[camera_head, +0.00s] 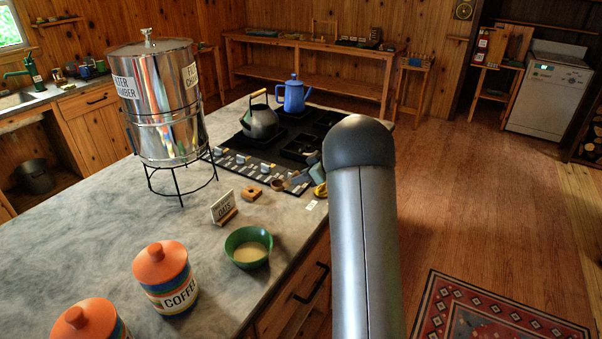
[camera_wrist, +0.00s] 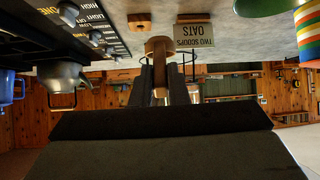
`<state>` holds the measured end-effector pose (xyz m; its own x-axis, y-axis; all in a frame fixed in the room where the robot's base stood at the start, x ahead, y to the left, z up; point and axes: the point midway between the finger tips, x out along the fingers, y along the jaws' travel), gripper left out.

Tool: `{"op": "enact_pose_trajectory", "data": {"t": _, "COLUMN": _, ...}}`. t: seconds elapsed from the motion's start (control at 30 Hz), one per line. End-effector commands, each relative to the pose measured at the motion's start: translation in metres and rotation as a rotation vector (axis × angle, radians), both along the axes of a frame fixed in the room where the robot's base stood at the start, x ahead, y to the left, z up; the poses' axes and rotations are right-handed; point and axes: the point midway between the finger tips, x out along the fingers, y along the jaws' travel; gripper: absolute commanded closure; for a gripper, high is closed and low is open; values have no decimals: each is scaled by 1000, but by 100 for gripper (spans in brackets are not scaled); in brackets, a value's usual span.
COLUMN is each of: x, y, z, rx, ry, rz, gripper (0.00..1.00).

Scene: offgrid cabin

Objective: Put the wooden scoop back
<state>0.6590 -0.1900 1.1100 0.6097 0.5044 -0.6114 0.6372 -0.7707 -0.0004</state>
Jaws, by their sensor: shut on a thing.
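The wooden scoop (camera_wrist: 158,46) is brown and sits between the two dark fingers of my gripper (camera_wrist: 161,75) in the wrist view, with its handle running back between them. In the head view my gripper (camera_head: 298,179) is partly hidden by my arm, over the counter's edge by the stove. The scoop's small brown end (camera_head: 277,185) shows just left of it. A small wooden block with a hole (camera_head: 252,193) lies on the counter left of the scoop; it also shows in the wrist view (camera_wrist: 139,20). The sign (camera_head: 223,207) reads "two scoops oats" in the wrist view (camera_wrist: 195,34).
A green bowl (camera_head: 248,247) with pale contents stands near the counter edge. Orange-lidded canisters (camera_head: 166,278) stand front left. A tall steel water filter (camera_head: 160,100) stands behind the sign. The stove (camera_head: 285,140) holds a dark kettle (camera_head: 261,122) and blue pot (camera_head: 294,96).

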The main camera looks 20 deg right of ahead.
Motion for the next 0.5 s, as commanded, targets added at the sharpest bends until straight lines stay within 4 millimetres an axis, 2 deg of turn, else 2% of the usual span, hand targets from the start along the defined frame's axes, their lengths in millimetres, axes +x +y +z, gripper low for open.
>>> {"op": "enact_pose_trajectory", "data": {"t": 0.5, "x": 0, "y": 0, "z": -38, "rx": 1, "ry": 1, "rz": 0, "gripper": 100}}
